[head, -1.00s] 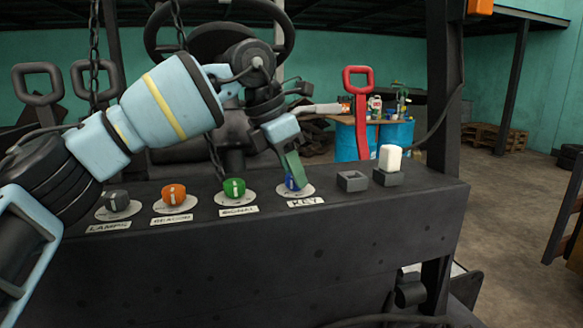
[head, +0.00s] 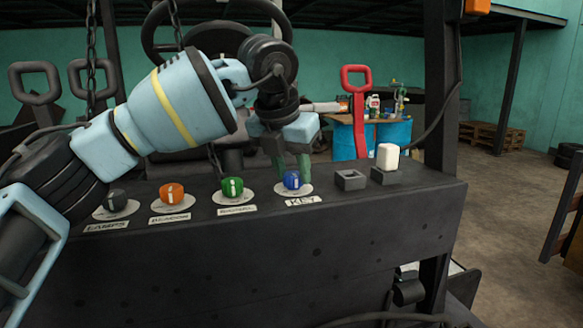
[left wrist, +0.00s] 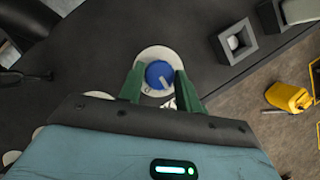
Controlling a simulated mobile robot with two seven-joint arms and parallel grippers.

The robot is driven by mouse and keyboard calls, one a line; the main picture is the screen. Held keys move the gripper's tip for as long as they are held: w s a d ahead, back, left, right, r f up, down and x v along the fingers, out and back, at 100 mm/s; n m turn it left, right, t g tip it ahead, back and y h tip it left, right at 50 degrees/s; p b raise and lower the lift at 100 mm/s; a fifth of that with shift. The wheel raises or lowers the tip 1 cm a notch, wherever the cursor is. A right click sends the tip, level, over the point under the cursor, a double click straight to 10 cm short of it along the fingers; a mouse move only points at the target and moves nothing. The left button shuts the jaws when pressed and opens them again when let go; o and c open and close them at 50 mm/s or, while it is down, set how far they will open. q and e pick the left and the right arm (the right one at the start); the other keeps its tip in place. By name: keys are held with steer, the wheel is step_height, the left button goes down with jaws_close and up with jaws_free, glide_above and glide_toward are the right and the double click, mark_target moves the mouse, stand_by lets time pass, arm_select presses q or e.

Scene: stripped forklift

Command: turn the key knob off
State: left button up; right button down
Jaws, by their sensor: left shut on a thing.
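The key knob (head: 292,181) is blue with a white mark and sits on a round white plate above the KEY label (head: 303,201). In the head view its mark looks near upright. My left gripper (head: 291,171) reaches down from above, with one green finger on each side of the knob. In the left wrist view the blue knob (left wrist: 159,72) lies between the green fingers of my left gripper (left wrist: 160,82), which is shut on it. There its white mark points to the lower right. My right gripper does not show.
Left of the key knob stand a green knob (head: 232,187), an orange knob (head: 171,194) and a dark knob (head: 117,202). A red lever (head: 358,110) rises behind the panel.

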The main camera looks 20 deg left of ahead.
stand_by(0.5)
arm_select(q)
steer(key=o, duration=1)
steer(key=v, duration=0.8)
steer(key=shift+d+f, duration=0.15)
steer(key=shift+f, duration=0.05)
